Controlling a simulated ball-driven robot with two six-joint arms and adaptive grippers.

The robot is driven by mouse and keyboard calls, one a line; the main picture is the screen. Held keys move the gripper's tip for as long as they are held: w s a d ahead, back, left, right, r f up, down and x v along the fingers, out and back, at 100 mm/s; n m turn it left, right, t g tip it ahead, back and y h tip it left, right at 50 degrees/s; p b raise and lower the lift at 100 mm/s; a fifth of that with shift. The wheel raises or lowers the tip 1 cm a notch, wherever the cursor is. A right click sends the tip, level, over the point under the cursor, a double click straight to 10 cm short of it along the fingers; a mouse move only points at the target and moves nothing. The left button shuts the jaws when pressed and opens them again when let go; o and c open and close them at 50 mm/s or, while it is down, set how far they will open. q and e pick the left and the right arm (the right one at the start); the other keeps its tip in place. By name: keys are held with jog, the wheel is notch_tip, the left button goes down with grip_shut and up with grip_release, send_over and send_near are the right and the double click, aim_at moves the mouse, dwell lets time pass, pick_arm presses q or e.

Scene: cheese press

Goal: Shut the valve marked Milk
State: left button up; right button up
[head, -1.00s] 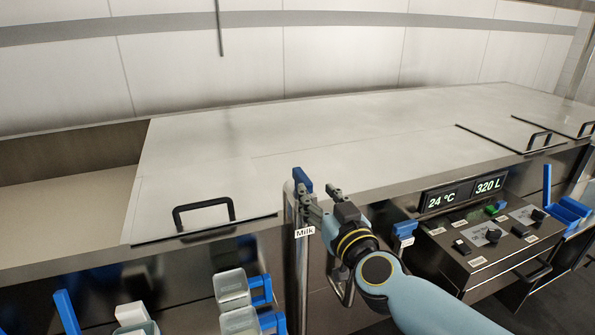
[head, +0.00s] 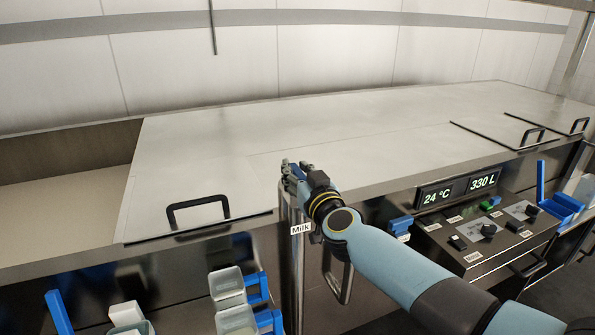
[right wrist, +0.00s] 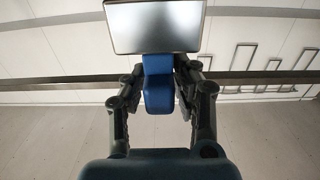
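The Milk valve has a white Milk label (head: 300,229) on the front of the vat. Its blue handle (head: 294,171) is largely hidden by my right gripper (head: 294,165) in the head view. In the right wrist view the blue handle (right wrist: 158,88) stands between the two fingers of my right gripper (right wrist: 158,72). The fingers are close against both sides of the handle near their tips, and it looks gripped. My left gripper is not in view.
The control panel (head: 480,235) at right reads 24 °C and 330 L. Another blue handle (head: 400,225) is left of it. A black-handled lid (head: 150,205) lies left of the valve; white moulds (head: 228,284) with blue handles are below.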

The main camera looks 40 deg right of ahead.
grip_shut()
